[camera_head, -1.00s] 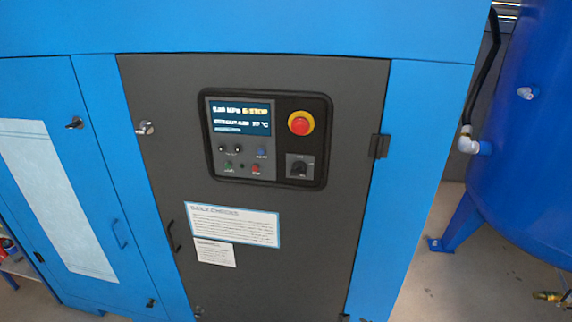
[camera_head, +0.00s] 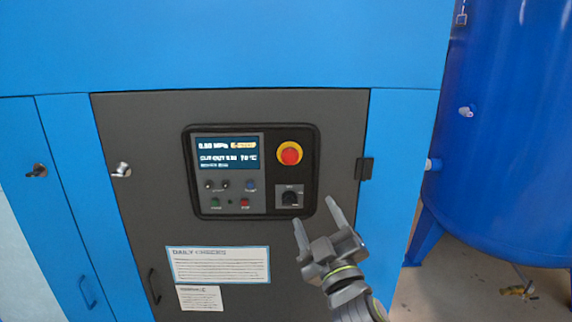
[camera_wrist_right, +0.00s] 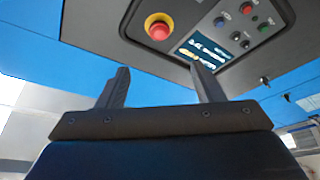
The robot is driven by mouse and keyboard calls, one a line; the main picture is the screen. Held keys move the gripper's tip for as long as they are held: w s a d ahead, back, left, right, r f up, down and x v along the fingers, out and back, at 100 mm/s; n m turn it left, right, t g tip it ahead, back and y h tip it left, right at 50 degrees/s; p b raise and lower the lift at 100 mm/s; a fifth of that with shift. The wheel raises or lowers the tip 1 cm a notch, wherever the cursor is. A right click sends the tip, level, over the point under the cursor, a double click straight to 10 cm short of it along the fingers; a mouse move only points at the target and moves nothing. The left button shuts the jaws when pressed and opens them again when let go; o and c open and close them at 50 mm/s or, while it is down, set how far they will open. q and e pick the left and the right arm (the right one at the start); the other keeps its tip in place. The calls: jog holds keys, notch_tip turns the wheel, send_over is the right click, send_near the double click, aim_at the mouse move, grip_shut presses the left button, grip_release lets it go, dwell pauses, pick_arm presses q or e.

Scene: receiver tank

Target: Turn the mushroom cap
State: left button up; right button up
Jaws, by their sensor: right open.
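The mushroom cap (camera_head: 289,153) is a round red button on a yellow ring, at the upper right of the black control panel. It also shows in the right wrist view (camera_wrist_right: 158,29), above and beyond the fingers. My right gripper (camera_head: 317,213) is open and empty, below and to the right of the cap, apart from it. In the right wrist view its two fingers (camera_wrist_right: 160,85) stand spread with nothing between them. My left gripper is not in view.
A hinge (camera_head: 365,168) sits on the door's right edge. A blue tank (camera_head: 500,140) stands at the right. Free space lies before the panel.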

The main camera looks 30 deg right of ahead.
aim_at(292, 161)
jog(key=p+x, duration=0.4)
jog(key=x, duration=1.3)
jog(key=shift+w+d+f+p, duration=0.1)
jog(key=shift+d+p, duration=0.05)
jog(key=shift+p, duration=0.2)
jog(key=c, duration=1)
